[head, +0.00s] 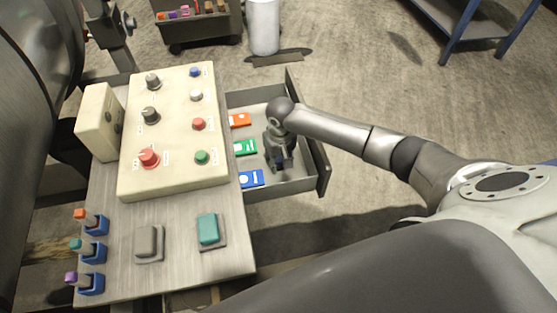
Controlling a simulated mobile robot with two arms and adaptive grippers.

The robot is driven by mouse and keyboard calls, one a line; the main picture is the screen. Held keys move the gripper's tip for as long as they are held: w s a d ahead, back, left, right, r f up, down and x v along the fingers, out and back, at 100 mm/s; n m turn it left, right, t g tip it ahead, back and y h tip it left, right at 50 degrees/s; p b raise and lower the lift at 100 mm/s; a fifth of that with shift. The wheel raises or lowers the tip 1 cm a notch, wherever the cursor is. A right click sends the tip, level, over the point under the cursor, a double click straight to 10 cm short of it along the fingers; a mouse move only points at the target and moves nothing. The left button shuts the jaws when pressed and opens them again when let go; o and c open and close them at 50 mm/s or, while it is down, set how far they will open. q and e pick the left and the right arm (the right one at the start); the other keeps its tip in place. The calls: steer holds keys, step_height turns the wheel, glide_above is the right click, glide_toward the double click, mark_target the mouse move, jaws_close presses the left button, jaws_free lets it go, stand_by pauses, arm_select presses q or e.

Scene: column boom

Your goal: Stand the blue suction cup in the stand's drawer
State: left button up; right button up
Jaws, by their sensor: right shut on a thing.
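The stand's drawer (300,186) is pulled open to the right of the stand's top. Inside it, along its left side, are an orange label (239,120), a green label (245,147) and a blue label (251,179), each with white marks. My right gripper (283,164) points down inside the drawer, right of the green and blue labels. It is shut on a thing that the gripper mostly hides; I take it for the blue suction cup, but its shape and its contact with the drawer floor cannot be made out. My left gripper is not in view.
The stand's top (190,275) carries a cream control box (175,130) with knobs and buttons, a teal pad (208,229), a grey pad (147,242) and blue holders (92,253). Behind are a bin (197,30), a white cylinder (263,25) and a blue-framed table (470,28).

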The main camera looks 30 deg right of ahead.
mark_target(280, 162)
steer(key=shift+f, duration=0.2)
steer(key=o, duration=0.9)
steer(key=r, duration=1.2)
steer(key=shift+s, duration=0.35)
steer(key=shift+s, duration=0.1)
